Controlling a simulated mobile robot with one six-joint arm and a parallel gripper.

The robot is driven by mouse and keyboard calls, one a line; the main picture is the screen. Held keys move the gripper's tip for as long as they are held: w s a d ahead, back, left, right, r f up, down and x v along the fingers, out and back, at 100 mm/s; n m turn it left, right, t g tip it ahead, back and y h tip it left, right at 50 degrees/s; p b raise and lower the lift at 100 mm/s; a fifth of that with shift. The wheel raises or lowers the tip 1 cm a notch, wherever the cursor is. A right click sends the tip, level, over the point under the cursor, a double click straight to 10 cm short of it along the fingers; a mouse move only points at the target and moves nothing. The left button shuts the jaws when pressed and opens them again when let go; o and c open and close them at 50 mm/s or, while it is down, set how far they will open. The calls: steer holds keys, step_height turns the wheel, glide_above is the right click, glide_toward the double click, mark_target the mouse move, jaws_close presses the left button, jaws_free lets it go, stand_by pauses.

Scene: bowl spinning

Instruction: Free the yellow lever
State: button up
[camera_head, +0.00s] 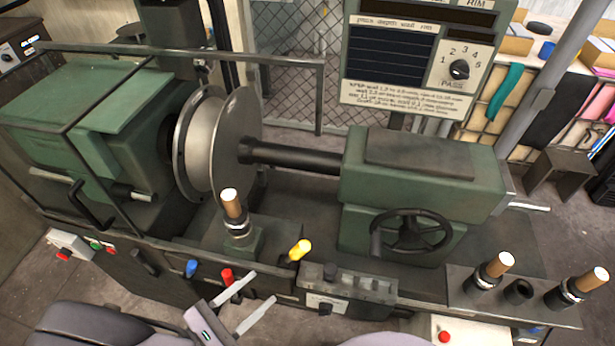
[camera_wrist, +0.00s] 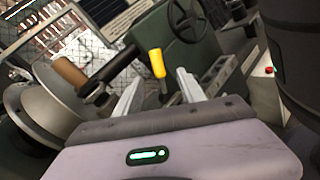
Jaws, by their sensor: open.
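The yellow lever (camera_head: 300,249) stands tilted on the front of the green spinning lathe, right of the red lever (camera_head: 227,277) and the blue lever (camera_head: 191,267). In the wrist view the yellow lever (camera_wrist: 157,63) shows upright, between and beyond the two finger tips. My gripper (camera_head: 262,287) is open and empty, with its pale fingers in front of the lathe, below and left of the yellow lever. The gripper also shows in the wrist view (camera_wrist: 160,78). No contact with the lever shows. The lever's lower end is partly hidden.
A wooden-handled tool post (camera_head: 233,210) stands behind and left of the yellow lever. A grey control box (camera_head: 348,283) is close on its right. A handwheel (camera_head: 412,232) and two more wooden-handled tools (camera_head: 492,268) are farther right. The metal spinning discs (camera_head: 232,140) are behind.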

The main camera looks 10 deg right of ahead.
mark_target(294, 254)
steer(key=w+d+t+b, duration=0.1)
steer(key=w+d+b, duration=0.3)
steer(key=w+d, duration=0.7)
steer(key=shift+d+f+n+b, duration=0.3)
steer(key=shift+d+n+b, duration=0.1)
steer(key=shift+d, duration=0.5)
jaws_close()
stand_by(0.4)
